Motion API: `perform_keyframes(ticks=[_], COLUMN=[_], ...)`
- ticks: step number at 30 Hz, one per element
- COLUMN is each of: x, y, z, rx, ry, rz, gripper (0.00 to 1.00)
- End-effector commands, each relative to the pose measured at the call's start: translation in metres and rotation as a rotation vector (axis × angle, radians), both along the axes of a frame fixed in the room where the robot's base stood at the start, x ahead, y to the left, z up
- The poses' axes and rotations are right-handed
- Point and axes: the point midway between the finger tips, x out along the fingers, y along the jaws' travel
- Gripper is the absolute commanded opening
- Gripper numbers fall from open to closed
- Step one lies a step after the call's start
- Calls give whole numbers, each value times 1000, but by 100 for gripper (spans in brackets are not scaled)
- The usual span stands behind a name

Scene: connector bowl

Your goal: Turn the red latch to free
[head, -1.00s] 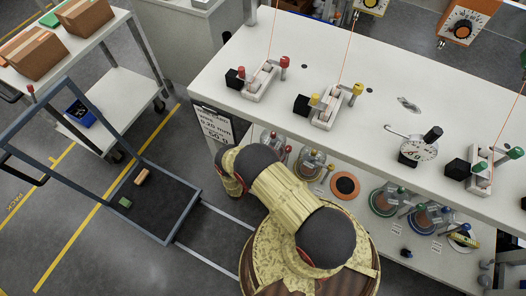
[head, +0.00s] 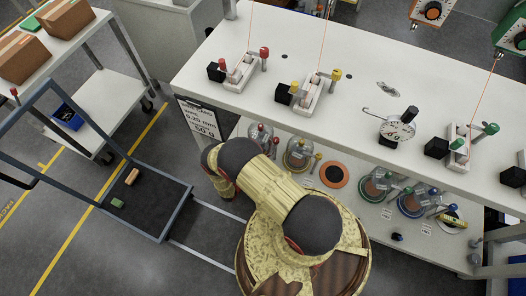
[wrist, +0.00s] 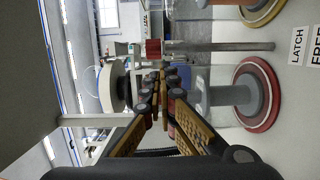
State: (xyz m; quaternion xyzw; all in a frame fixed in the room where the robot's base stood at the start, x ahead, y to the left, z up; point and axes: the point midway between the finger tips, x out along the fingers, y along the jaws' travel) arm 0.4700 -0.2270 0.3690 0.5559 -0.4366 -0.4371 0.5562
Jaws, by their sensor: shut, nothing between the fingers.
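The red latch shows in the wrist view as a red knob (wrist: 153,48) on the end of a metal post (wrist: 225,46). Beside it is a red-rimmed round base (wrist: 272,95) with a grey pedestal and clear glass around it. In the head view the red-knobbed jar (head: 257,132) stands on the lower shelf under the bench, close to my arm. My gripper (wrist: 160,92) is shut and empty in the wrist view, beside the red knob and post. I cannot tell whether it touches them. My gripper is hidden in the head view.
A label reading LATCH and FREE (wrist: 298,45) is by the post. Other jars, including a yellow one (head: 298,152), and an orange disc (head: 334,175) share the lower shelf. The white bench top (head: 330,125) overhangs it. A dark trolley (head: 150,205) stands left.

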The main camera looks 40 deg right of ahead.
Motion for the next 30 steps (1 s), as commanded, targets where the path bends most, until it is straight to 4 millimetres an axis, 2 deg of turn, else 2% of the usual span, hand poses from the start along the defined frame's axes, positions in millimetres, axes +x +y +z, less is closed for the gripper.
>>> perform_keyframes(ticks=[9, 15, 21, 30], x=[-13, -20, -24, -24], y=[60, 86, 98, 99], z=[0, 0, 0, 0], rx=[0, 0, 0, 0], ry=[-1, -1, -1, 0], rz=[6, 3, 1, 1], gripper=[0, 0, 0, 0])
